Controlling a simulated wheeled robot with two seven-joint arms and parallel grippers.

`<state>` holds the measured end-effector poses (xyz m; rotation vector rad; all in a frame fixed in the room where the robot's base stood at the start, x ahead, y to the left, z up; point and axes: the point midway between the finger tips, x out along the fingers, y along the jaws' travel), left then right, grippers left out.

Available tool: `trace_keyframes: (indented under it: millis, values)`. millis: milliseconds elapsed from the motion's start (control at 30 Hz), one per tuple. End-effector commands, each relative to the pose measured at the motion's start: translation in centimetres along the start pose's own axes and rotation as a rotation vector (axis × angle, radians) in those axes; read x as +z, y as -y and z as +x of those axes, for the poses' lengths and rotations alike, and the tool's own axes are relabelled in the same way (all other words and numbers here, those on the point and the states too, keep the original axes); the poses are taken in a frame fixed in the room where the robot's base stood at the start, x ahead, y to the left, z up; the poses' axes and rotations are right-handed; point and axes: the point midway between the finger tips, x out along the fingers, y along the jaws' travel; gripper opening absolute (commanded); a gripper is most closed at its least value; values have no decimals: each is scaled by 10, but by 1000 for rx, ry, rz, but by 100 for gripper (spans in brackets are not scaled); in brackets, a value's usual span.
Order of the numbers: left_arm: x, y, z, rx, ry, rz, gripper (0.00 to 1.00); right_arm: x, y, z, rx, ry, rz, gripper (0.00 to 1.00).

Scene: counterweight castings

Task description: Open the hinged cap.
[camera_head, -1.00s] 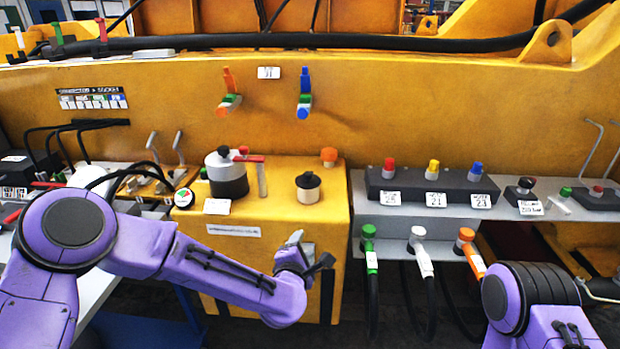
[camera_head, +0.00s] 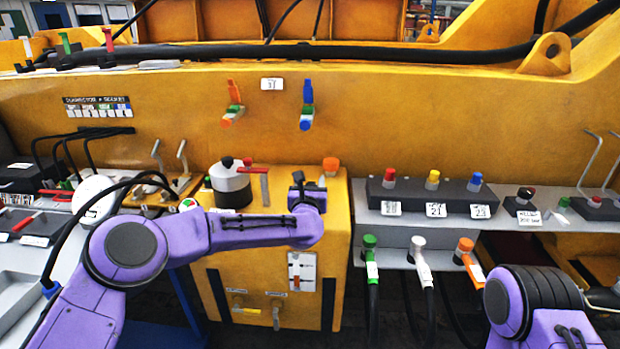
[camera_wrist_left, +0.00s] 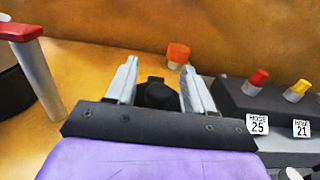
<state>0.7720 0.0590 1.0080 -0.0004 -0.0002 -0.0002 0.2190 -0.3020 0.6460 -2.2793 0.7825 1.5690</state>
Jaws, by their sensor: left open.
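A black round cap (camera_wrist_left: 160,96), which looks like the hinged cap, stands on top of the yellow box (camera_head: 272,240). In the wrist view it sits between the two pale fingers of my left gripper (camera_wrist_left: 159,72), with a gap to each finger. A small dark piece (camera_wrist_left: 155,80) shows just behind it. In the head view my left gripper (camera_head: 310,183) is over the box top and hides the cap. The gripper is open and holds nothing. My right arm shows at the lower right; its gripper is out of view.
A shelf (camera_head: 400,218) with red, yellow and blue buttons lies to the right. Hanging plugs (camera_head: 369,245) are below the shelf.

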Motion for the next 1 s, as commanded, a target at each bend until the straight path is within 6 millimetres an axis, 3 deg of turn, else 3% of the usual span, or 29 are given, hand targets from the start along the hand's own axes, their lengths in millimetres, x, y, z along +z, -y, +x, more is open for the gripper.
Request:
trace_keyframes:
  millis: [367, 500, 533, 767, 1000]
  values:
    - [-1, 0, 8, 0, -1, 1, 53, -1, 0, -2, 0, 0, 0, 43]
    - [-1, 0, 7, 0, -1, 1, 7, -1, 0, -2, 0, 0, 0, 43]
    - [-1, 0, 7, 0, -1, 1, 0, -1, 0, -2, 0, 0, 0, 43]
    - [1, 0, 8, 1, -10, -1, 0, -2, 0, -4, 0, 0, 0, 43]
    - [9, -1, 11, 1, -101, -3, 0, -9, -2, -22, 0, 0, 0, 43]
